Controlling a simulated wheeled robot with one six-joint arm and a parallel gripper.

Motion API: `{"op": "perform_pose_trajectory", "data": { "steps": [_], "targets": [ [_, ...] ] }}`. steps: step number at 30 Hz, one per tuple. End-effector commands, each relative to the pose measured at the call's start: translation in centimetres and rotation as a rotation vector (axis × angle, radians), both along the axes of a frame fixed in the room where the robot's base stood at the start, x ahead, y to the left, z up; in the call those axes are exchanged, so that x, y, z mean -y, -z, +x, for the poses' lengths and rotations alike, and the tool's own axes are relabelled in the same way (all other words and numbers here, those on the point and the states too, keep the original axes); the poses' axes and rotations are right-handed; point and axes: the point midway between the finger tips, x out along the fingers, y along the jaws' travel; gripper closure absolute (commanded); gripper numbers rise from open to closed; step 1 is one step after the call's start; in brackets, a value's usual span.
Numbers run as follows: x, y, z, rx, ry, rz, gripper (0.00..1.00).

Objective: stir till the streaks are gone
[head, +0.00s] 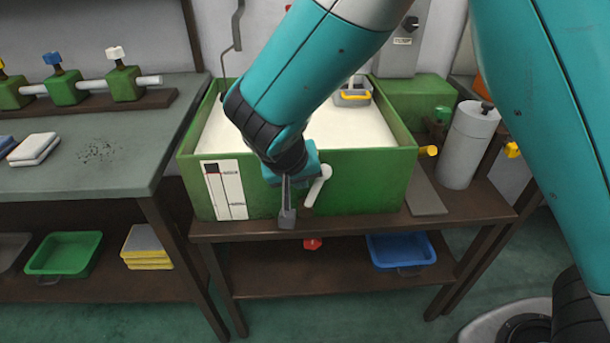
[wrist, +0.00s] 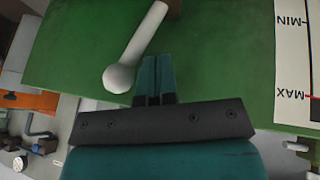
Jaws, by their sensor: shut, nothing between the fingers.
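A green open-topped tank (head: 365,170) stands on a brown bench and holds pale cream liquid (head: 225,135). The visible liquid looks even, with no clear streaks; my arm hides its middle. A white lever with a round knob (head: 318,186) slants down on the tank's front wall. It also shows in the wrist view (wrist: 120,77). My gripper (head: 287,214) points down in front of that wall, just left of the lever in the head view. In the wrist view its fingers (wrist: 155,62) are together and empty, with a small gap to the lever.
A MIN/MAX level plate (head: 224,190) is on the tank front. A grey box with a yellow edge (head: 352,97) is at the tank's back. A grey cylinder (head: 468,145) stands to the right. A side bench (head: 110,185) with green valves (head: 62,87) is left.

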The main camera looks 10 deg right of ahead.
Motion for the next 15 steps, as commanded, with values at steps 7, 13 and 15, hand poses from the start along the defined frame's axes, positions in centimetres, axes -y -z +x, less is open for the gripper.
{"op": "perform_pose_trajectory", "data": {
  "steps": [7, 13, 15],
  "targets": [
    [-2.8, -3.9, -1.2, 0.004, 0.009, 0.005, 1.0],
    [-4.1, -7.4, -2.9, 0.002, 0.009, 0.004, 1.0],
    [-4.3, -8.2, -3.2, 0.002, 0.01, 0.002, 1.0]
  ]
}}
